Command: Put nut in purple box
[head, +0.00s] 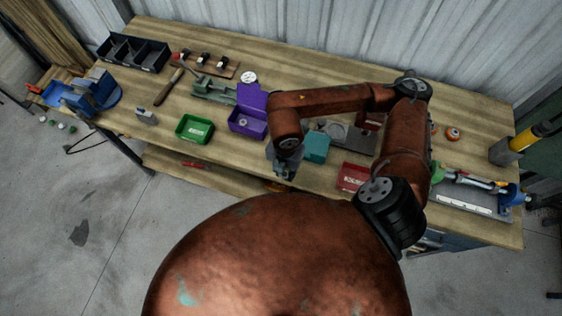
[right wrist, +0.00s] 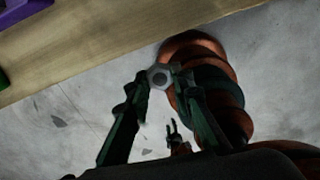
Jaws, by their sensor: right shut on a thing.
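The purple box (head: 247,122) stands open near the middle of the workbench, its lid raised at the back. My right gripper (head: 284,172) is in front of the bench's near edge, to the right of and nearer than the box. In the right wrist view my right gripper (right wrist: 158,80) is shut on a grey hexagonal nut (right wrist: 159,77), held between the fingertips with floor behind it. A corner of the purple box (right wrist: 4,49) shows at the far left of that view. The nut is hidden in the head view.
A green box (head: 194,129) stands left of the purple box, a teal box (head: 316,147) and a red box (head: 352,177) to its right. A vise (head: 92,93) is at the left end. The workbench (head: 141,78) backs onto a corrugated wall.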

